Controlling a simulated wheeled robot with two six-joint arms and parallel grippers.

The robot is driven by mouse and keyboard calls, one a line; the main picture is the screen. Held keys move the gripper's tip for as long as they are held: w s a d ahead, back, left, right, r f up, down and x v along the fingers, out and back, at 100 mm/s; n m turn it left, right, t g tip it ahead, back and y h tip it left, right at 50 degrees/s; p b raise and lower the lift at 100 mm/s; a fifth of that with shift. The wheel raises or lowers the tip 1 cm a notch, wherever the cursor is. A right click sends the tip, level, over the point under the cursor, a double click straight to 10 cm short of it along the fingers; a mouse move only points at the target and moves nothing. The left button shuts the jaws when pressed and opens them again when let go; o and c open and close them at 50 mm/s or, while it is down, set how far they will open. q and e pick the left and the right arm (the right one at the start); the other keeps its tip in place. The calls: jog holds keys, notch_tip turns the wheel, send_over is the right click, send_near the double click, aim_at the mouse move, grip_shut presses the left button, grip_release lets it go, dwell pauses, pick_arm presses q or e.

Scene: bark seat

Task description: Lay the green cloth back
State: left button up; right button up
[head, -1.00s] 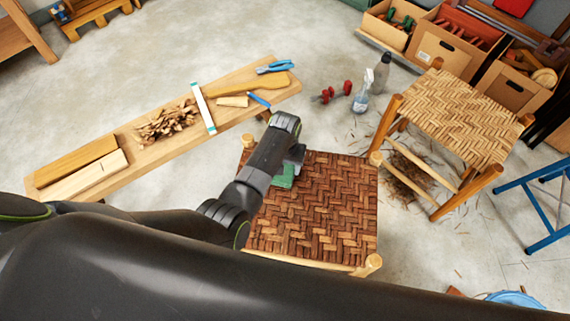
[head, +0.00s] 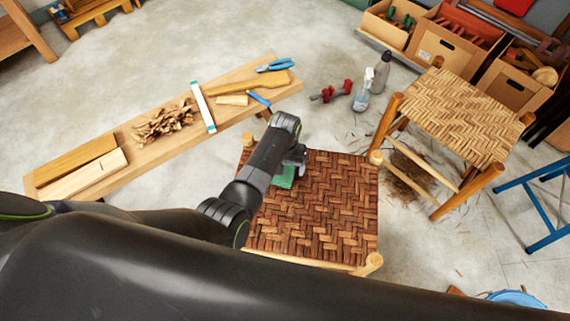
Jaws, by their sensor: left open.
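A small green cloth (head: 285,177) lies on the dark woven bark seat (head: 325,215) of the near stool, toward its back left. My left arm comes in from the left, and my left gripper (head: 294,167) is over the cloth and hides part of it. The gripper is open; from this view I cannot tell whether its fingers touch the cloth. My right gripper is not in view.
A low bench (head: 170,145) at the left bears wood strips, shavings and tools. A lighter woven stool (head: 462,115) stands at the right. A spray bottle (head: 363,92), a grey bottle (head: 382,72) and red clamps (head: 332,92) stand on the floor behind. The seat's front is clear.

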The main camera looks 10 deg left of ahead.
pick_arm(q)
jog(key=shift+r, duration=0.35)
notch_tip(320, 180, up, 8)
jog(key=p, duration=0.3)
jog(key=shift+f, duration=0.15)
notch_tip(320, 180, up, 9)
jog(key=p, duration=0.2)
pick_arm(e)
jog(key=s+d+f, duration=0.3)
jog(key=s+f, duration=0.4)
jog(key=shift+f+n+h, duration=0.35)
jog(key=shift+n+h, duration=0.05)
